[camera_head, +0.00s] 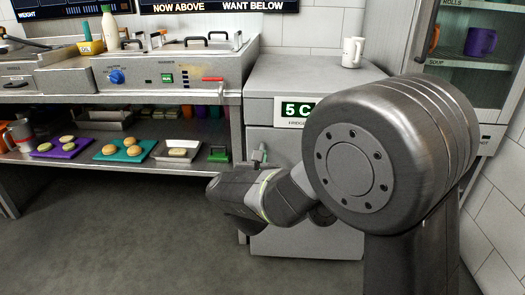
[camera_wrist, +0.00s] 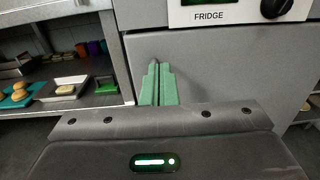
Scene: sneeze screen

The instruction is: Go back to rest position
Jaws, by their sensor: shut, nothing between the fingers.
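My gripper (camera_wrist: 157,88) shows in the wrist view as two green fingers held together, with nothing between them. It points at the grey front of the fridge (camera_wrist: 215,62); I cannot tell the exact gap. In the head view my arm reaches forward and to the left from the right side, and its wrist is in front of the fridge (camera_head: 285,80).
A white mug (camera_head: 352,52) stands on the fridge top. Left is a steel counter (camera_head: 190,95) with a lower shelf holding a purple tray (camera_head: 62,148), a teal tray (camera_head: 125,150) and a green object (camera_head: 219,155). A glass-fronted cabinet (camera_head: 475,60) is at right. The floor (camera_head: 120,225) at front left is clear.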

